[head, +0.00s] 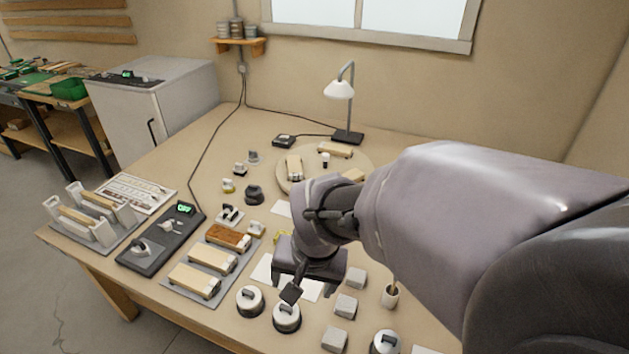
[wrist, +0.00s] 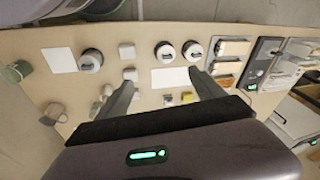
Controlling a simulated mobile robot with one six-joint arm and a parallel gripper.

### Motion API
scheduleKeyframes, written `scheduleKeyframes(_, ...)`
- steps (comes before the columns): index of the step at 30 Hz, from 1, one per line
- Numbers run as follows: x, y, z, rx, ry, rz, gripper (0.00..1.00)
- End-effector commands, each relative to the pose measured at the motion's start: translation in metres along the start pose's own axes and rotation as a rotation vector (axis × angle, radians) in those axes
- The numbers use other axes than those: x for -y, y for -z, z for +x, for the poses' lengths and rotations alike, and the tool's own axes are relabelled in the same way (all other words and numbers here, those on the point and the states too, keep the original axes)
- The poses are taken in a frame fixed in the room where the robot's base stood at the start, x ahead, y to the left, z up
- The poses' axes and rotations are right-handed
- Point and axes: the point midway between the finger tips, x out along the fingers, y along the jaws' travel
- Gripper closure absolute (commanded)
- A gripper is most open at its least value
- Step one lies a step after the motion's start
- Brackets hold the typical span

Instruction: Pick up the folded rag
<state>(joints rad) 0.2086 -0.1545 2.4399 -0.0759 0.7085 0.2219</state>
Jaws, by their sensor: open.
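I cannot pick out the folded rag with certainty. A small yellow item (head: 283,237) lies on the bench behind my gripper, partly hidden by it in the head view; it also shows in the wrist view (wrist: 187,97), but is too small to identify. My gripper (head: 308,287) is open and empty above the bench, over the area of a white sheet (head: 263,270). In the wrist view its two fingers (wrist: 162,78) stand wide apart, with the white sheet (wrist: 170,77) between them and below.
Round white-topped knobs (head: 286,317) and several grey blocks (head: 346,305) stand close by. A grey tray (head: 207,298) with wooden-topped blocks lies left, beside a black panel (head: 150,252) with a green display. A lamp (head: 347,136) stands at the back. My arm hides the bench's right side.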

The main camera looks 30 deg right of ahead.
Motion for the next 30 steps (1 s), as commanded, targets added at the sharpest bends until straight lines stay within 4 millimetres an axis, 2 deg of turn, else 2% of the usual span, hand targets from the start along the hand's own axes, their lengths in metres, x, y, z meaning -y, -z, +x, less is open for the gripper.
scheduleKeyframes(1,-0.017,0.011,0.027,0.052,-0.058,0.061,0.22)
scheduleKeyframes(3,-0.04,0.021,0.063,0.097,-0.116,0.13,0.22)
scheduleKeyframes(6,-0.065,0.024,0.102,0.145,-0.168,0.2,0.22)
scheduleKeyframes(11,-0.082,0.021,0.135,0.172,-0.193,0.234,0.22)
scheduleKeyframes(18,-0.095,0.005,0.206,0.174,-0.194,0.233,0.22)
scheduleKeyframes(21,-0.099,0.002,0.229,0.172,-0.193,0.233,0.22)
scheduleKeyframes(30,-0.108,-0.004,0.261,0.171,-0.193,0.234,0.22)
